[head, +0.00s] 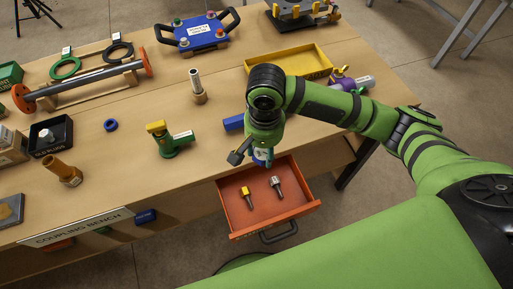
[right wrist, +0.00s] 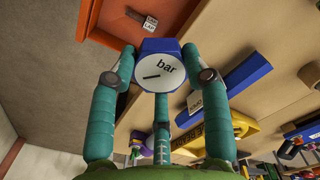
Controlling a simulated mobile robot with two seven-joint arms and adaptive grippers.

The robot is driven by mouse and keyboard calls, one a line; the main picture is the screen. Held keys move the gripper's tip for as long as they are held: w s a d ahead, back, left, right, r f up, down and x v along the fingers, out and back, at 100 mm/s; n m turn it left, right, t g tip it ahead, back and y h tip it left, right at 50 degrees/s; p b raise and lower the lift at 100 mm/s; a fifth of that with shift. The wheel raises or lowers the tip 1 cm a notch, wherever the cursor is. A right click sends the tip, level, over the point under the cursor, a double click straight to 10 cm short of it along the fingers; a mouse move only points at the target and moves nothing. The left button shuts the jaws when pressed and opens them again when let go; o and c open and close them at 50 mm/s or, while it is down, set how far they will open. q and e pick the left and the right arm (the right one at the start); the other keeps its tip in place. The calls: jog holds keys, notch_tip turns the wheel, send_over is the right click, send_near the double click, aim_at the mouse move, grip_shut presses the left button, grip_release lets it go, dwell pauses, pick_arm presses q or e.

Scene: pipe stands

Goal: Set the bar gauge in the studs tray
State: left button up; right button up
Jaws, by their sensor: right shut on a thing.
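My right gripper (head: 258,150) is shut on the bar gauge (head: 263,156), above the bench's front edge at the back of the open orange drawer. In the right wrist view the bar gauge (right wrist: 160,72) is blue with a white dial reading "bar", held between teal fingers. A yellow tray (head: 290,62) stands empty at the back of the bench. Which container is the studs tray is not legible. My left gripper is not in view.
The orange drawer (head: 300,208) holds a yellow-topped piece (head: 247,195) and a grey-topped piece (head: 276,186). A blue block (head: 234,122) lies beside my right gripper. A green valve (head: 170,146) and a metal-topped post (head: 197,88) stand left. Bare bench lies between them.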

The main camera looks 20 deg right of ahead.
jog(key=shift+w+a+f+p, duration=0.1)
jog(key=shift+w+f+p, duration=0.05)
jog(key=shift+w+f, duration=0.9)
jog(key=shift+w+a+f+p, duration=0.15)
jog(key=shift+w+f, duration=0.55)
jog(key=shift+f, duration=0.7)
jog(key=shift+w+a+f+p, duration=0.1)
jog(key=shift+w+f+p, duration=0.1)
jog(key=shift+w+f, duration=0.85)
jog(key=shift+s+f, duration=0.15)
jog(key=shift+f, duration=0.25)
jog(key=o, duration=1.4)
jog(key=shift+r, duration=0.1)
notch_tip(320, 180, up, 12)
jog(key=shift+r+b, duration=0.2)
jog(key=shift+b, duration=0.2)
